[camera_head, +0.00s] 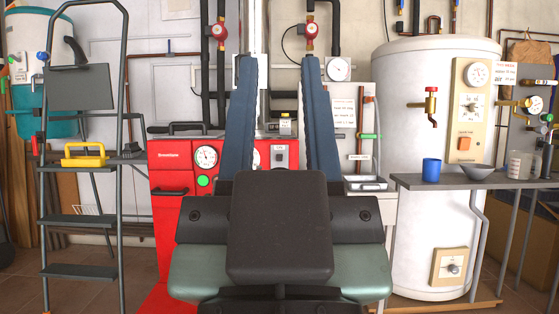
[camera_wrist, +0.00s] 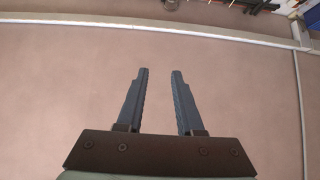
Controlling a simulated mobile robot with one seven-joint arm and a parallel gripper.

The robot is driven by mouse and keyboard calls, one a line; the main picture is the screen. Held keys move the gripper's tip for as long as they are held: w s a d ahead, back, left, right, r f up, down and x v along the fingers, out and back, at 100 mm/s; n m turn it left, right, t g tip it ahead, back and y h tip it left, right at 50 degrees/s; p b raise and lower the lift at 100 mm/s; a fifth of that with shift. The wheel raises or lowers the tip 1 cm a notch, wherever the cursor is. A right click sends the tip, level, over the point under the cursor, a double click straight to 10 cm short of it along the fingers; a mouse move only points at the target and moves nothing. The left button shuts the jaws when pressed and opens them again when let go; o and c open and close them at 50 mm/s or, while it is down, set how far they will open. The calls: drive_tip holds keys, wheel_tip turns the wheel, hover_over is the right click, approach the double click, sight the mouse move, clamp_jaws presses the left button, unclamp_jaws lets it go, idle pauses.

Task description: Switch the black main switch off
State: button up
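A red boiler (camera_head: 168,160) stands behind my gripper, partly hidden by it. On its front, seen between my fingers, is a light plate with a small dark switch or knob (camera_head: 280,156); it may be the black main switch, but it is too small to tell its position. My gripper (camera_head: 279,62) is open and empty, its two blue-grey fingers pointing up in the head view and standing apart from the boiler. In the wrist view my gripper (camera_wrist: 160,72) is also open, with only plain surface between the fingers and no switch visible.
A white tank (camera_head: 420,80) with dials and an orange switch (camera_head: 464,144) stands right. A grey shelf (camera_head: 405,182) in front of it holds a blue mug (camera_head: 431,170) and a bowl (camera_head: 475,172).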

drive_tip(key=shift+r+p, duration=0.3)
drive_tip(key=shift+r, duration=0.1)
drive_tip(key=shift+c, duration=1.1)
wheel_tip(320, 180, up, 50)
drive_tip(key=p, duration=5)
clamp_jaws()
drive_tip(key=shift+f, duration=0.1)
